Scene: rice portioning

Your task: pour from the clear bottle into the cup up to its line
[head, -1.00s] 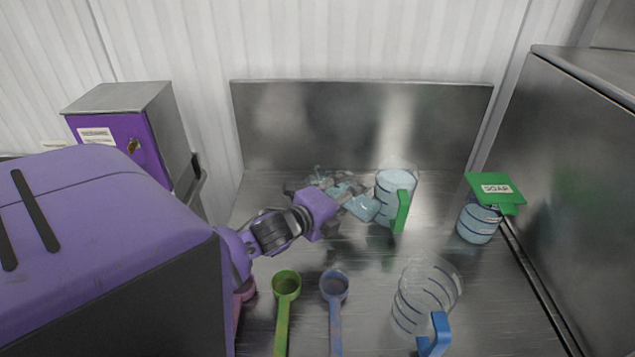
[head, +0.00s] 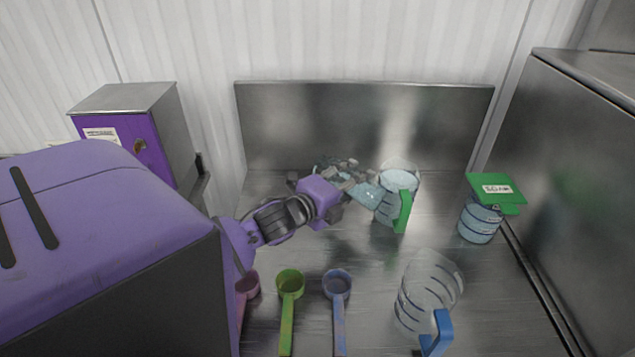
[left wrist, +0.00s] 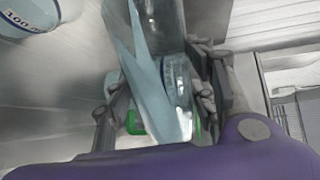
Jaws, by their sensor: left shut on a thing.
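My left gripper (head: 345,180) is shut on the clear bottle (head: 366,195), which holds pale blue contents. The bottle is tilted, its right end against or just beside the clear green-handled cup (head: 385,212); I cannot tell whether anything is flowing. That cup stands upright with pale blue contents high inside. In the left wrist view the bottle (left wrist: 172,95) lies between my left gripper's fingers (left wrist: 160,95), with a bit of green behind it. A clear blue-handled cup (head: 425,290) with dark lines stands empty at front right. My right gripper is not in view.
A lined container (head: 478,222) under a green lid marked SOAP (head: 496,190) stands at right, near a steel cabinet (head: 585,180). Green (head: 290,285), blue (head: 337,285) and pink (head: 248,284) scoops lie in front. A steel panel (head: 300,115) closes the back.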

